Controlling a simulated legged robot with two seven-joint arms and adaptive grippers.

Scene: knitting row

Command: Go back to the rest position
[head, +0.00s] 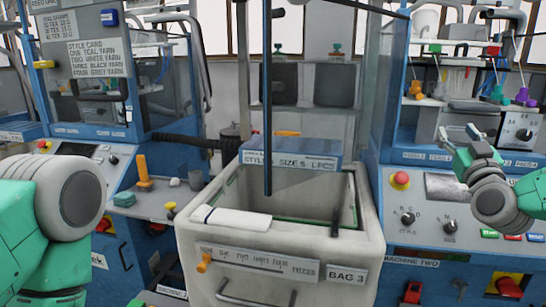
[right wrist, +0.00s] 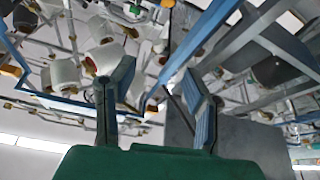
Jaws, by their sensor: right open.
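My right gripper (head: 464,138) is raised in front of the right-hand knitting machine in the head view. Its two fingers are apart with nothing between them. The right wrist view also shows this gripper (right wrist: 158,85), fingers spread, pointing up toward racks of yarn cones. My left arm shows at the left edge of the head view as a green and grey link; its gripper is outside the picture.
A pale bin (head: 290,247) labelled BAG 3 stands in the middle, with a white roll (head: 232,218) on its rim. Blue machine panels flank it, with a red button (head: 400,180) on the right one. White yarn cones (right wrist: 64,75) hang overhead.

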